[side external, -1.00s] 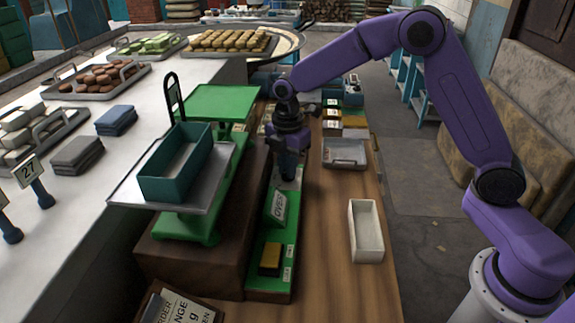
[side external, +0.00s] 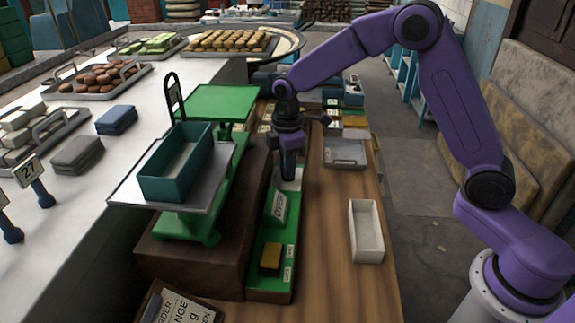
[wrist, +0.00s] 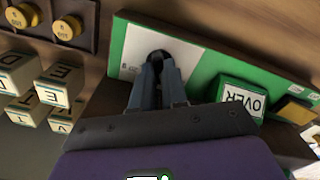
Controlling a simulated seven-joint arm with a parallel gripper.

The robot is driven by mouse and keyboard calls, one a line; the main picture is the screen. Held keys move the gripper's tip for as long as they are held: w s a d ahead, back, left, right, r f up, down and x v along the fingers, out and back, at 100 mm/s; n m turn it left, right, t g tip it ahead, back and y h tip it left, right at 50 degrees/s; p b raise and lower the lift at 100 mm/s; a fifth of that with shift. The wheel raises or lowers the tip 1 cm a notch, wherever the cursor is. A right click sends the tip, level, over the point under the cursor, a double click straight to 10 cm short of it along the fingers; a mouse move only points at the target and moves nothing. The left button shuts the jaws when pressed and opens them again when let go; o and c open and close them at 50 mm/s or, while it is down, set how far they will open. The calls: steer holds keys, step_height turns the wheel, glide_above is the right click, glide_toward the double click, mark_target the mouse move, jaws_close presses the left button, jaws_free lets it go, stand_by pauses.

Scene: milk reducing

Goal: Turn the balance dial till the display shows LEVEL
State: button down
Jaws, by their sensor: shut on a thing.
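The balance dial (wrist: 158,56) is a dark round knob on a white plate in the wrist view. My gripper (wrist: 157,68) is shut on it from above, its fingers hiding part of it. In the side view my gripper (side external: 289,176) points down at the far end of the green panel (side external: 262,283), and the dial is hidden there. The display (wrist: 240,99) is a green block beside the dial and reads OVER, upside down in the wrist view. It also shows in the side view (side external: 280,207), tilted up, its text small.
A green balance (side external: 205,232) stands left of the panel, with a teal box (side external: 160,186) on its near pan. A yellow block (side external: 270,258) sits on the panel's near end. A white tray (side external: 367,247) and a grey tray (side external: 345,160) lie to the right, with bare wood around them.

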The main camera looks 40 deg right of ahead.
steer(key=m, duration=0.5)
steer(key=shift+w+m, duration=0.1)
steer(key=shift+m, duration=0.2)
stand_by(0.4)
steer(key=c, duration=1.2)
jaws_free()
steer(key=shift+o, duration=0.2)
step_height(320, 180, up, 18)
steer(key=shift+f, duration=0.25)
